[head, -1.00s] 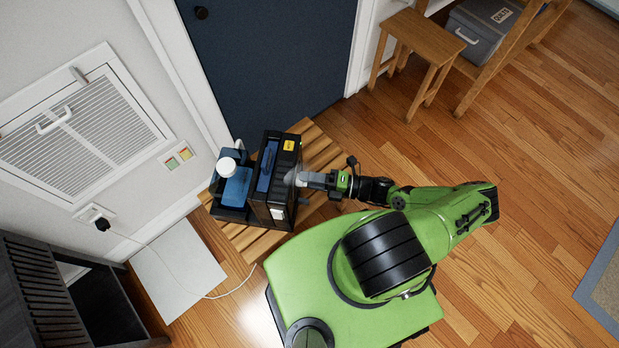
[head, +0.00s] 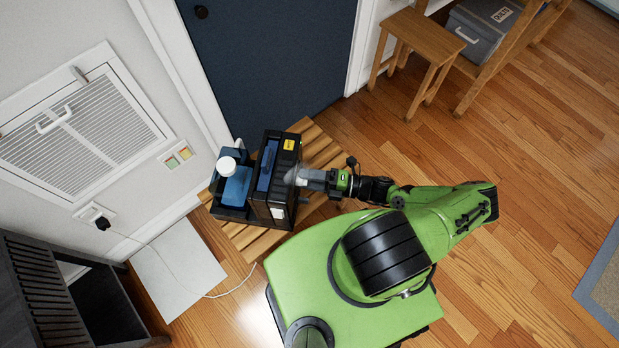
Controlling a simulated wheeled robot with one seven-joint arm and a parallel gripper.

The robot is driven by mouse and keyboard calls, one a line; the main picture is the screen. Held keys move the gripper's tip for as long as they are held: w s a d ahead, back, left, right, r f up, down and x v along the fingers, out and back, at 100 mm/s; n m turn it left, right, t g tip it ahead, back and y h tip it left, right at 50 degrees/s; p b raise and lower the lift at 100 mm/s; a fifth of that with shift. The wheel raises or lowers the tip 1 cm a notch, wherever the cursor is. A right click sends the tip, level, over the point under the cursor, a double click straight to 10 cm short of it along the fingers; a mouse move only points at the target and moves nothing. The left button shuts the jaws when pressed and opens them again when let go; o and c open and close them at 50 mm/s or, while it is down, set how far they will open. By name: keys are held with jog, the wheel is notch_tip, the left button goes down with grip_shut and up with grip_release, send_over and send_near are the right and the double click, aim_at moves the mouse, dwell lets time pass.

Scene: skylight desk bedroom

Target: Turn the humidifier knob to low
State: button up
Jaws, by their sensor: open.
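The humidifier (head: 274,180) is a black box with a blue top strip and a yellow label. It stands on a slatted wooden bench (head: 318,150). My gripper (head: 300,178) is at the humidifier's right-hand face, pointing left at it. The gripper is open. Its fingertips are close to that face, and I cannot tell whether they touch it. The knob is not visible; the face lies turned away from this view and my gripper covers part of it.
A dark tray with a blue bottle with a white cap (head: 236,188) stands left of the humidifier. A white cord (head: 235,288) runs across the floor to a wall outlet. A dark blue door (head: 270,70) is behind. A wooden stool (head: 425,45) stands at upper right.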

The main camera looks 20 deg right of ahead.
jog(key=v, duration=1.5)
jog(key=shift+s+d, duration=0.2)
jog(key=shift+d, duration=0.15)
